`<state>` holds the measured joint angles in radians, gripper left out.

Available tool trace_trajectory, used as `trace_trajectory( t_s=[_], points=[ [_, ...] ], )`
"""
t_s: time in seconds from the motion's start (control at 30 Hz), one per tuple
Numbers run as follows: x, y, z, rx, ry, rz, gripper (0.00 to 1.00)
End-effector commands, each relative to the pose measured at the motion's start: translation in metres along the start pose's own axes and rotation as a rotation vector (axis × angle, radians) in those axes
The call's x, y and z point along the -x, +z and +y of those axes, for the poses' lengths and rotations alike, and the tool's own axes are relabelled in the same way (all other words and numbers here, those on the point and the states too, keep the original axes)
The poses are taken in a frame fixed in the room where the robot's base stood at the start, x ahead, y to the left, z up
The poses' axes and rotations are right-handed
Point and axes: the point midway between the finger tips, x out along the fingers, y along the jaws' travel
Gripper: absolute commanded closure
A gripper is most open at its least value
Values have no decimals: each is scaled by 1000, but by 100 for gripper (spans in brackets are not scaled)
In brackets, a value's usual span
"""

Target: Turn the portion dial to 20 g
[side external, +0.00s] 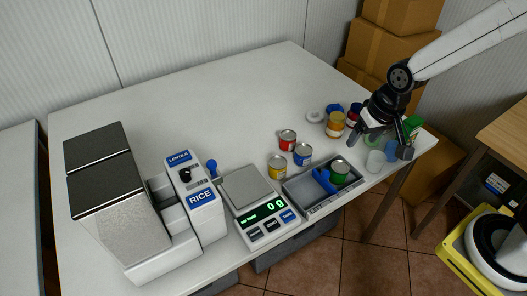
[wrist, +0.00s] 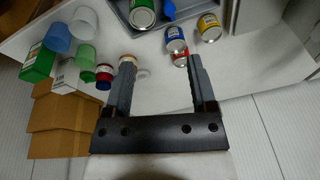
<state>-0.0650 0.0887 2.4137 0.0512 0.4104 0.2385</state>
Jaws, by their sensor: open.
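A dispenser (side external: 204,222) with blue LENTILS and RICE labels stands at the left of the table. A small black knob, apparently the portion dial (side external: 185,175), sits on its top; its setting is too small to read. My gripper (side external: 384,144) is open and empty above the right end of the table, far from the dial. In the wrist view its two fingers (wrist: 161,62) are spread apart with nothing held between them. The dispenser and dial are not in the wrist view.
A scale (side external: 246,187) showing 0 g stands beside the dispenser. A grey tray (side external: 309,203) holds a green can and a blue scoop. Several cans (side external: 287,140) stand near it. Cups (side external: 375,161) and jars (side external: 335,124) crowd below my gripper. The back middle table is clear.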

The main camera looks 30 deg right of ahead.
Motion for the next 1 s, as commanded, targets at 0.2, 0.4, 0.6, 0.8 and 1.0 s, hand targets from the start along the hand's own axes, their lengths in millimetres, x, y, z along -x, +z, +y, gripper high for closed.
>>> trace_trajectory(
  t_s=[0.2,0.4,0.6,0.8,1.0],
  points=[
    [-4,-38,-50,-260,-43,-29,27],
    [-8,-66,-103,-511,-80,-73,27],
    [-13,-84,-160,-755,-108,-135,27],
    [-17,-93,-219,-993,-119,-215,27],
    [-20,-92,-280,-1221,-110,-310,27]
  ],
)
